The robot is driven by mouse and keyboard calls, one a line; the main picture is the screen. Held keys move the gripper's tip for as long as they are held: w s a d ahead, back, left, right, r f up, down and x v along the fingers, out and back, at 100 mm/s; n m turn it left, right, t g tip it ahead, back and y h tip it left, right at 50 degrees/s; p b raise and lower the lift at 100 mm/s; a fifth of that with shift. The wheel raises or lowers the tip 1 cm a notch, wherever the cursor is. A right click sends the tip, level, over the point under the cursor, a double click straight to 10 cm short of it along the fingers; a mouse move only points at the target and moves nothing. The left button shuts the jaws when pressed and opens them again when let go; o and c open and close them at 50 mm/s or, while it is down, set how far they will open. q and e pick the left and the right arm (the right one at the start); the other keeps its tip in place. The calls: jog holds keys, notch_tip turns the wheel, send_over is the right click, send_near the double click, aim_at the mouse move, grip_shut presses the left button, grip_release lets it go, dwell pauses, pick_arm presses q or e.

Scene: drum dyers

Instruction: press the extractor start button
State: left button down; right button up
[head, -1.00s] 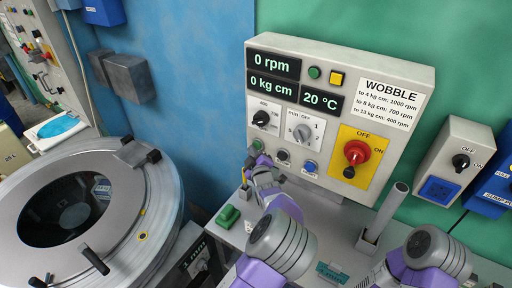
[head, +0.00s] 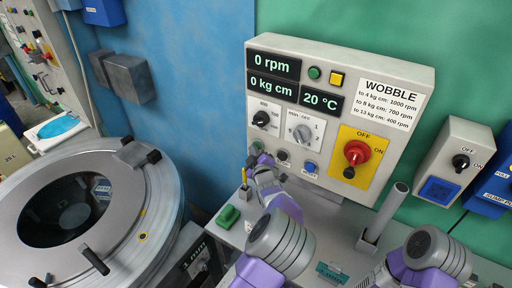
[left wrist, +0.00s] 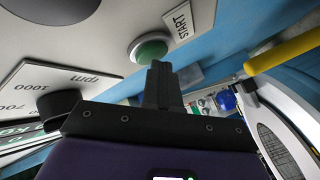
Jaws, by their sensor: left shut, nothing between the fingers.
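The green start button (left wrist: 151,48) sits in a pale round collar on the panel, with a START label (left wrist: 178,22) beside it in the left wrist view. In the head view the button (head: 258,145) shows at the lower left of the control panel (head: 390,73), just above my left gripper (head: 261,160). My left gripper is shut and empty. In the left wrist view its dark fingertips (left wrist: 160,68) overlap the near edge of the button; I cannot tell whether they touch it. My right arm shows at the lower right, but its gripper is out of view.
The panel's displays read 0 rpm, 0 kg cm and 20 °C. A black speed knob (head: 261,119), a blue button (head: 309,167) and a red rotary switch (head: 356,153) are close by. A round metal drum machine (head: 150,205) stands at the left. A grey upright tube (head: 385,215) stands at the right.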

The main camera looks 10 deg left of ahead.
dwell(0.4)
pick_arm(q)
jog(key=shift+s+a+b, duration=0.25)
jog(key=shift+s+b, duration=0.25)
jog(key=shift+s, duration=0.2)
jog(key=shift+s, duration=0.1)
jog(key=shift+s+a+b, duration=0.3)
jog(key=shift+s+b, duration=0.05)
jog(key=shift+s, duration=0.4)
jog(key=shift+s+a+b, duration=0.3)
jog(key=shift+s, duration=0.45)
jog(key=shift+s+a+b, duration=0.3)
jog(key=shift+s+b, duration=0.05)
jog(key=shift+s, duration=0.4)
jog(key=shift+s+f, duration=0.1)
